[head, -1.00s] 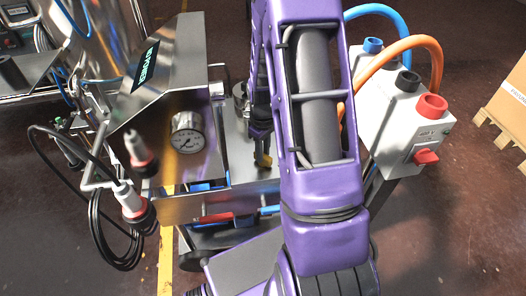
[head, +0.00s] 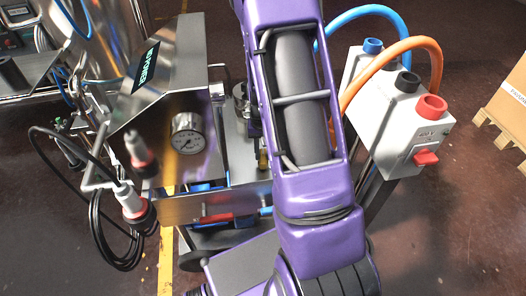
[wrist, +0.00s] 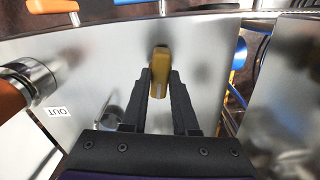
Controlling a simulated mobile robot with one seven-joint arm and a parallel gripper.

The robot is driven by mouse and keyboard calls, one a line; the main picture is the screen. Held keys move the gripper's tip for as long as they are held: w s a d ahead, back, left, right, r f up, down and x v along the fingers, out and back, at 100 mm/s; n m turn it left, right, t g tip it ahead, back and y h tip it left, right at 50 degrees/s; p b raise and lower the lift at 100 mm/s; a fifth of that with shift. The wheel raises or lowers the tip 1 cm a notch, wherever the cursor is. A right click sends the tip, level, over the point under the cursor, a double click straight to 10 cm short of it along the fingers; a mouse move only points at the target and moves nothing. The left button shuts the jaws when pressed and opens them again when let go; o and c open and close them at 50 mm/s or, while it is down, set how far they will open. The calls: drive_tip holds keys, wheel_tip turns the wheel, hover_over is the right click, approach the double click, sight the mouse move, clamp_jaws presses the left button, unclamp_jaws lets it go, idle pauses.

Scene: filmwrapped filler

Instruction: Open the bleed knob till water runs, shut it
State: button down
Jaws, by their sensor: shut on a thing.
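A small yellow knob (wrist: 159,62) stands out from a brushed metal panel (wrist: 205,60) in the wrist view. My gripper (wrist: 160,85) has its two black fingers on either side of the knob, closed on it. In the head view a small yellow patch, probably this knob (head: 263,160), shows beside my purple arm, which hides most of the gripper. A round pressure gauge (head: 187,133) sits on the front of the steel machine (head: 175,60). I see no running water in either view.
In the wrist view, a metal fitting with an orange end (wrist: 30,76) is at left, by an upside-down "OUT" label (wrist: 57,112). A grey electrical box (head: 400,120) with blue and orange cables stands to the right. Black cable (head: 105,235) hangs at left.

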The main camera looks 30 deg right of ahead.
drive_tip(key=m+p, duration=0.1)
drive_tip(key=m, duration=0.4)
drive_tip(key=shift+m, duration=0.3)
idle(0.5)
drive_tip(key=c, duration=0.7)
unclamp_jaws()
drive_tip(key=shift+r, duration=0.15)
wheel_tip(320, 180, up, 17)
drive_tip(key=p, duration=0.3)
drive_tip(key=shift+r, duration=0.1)
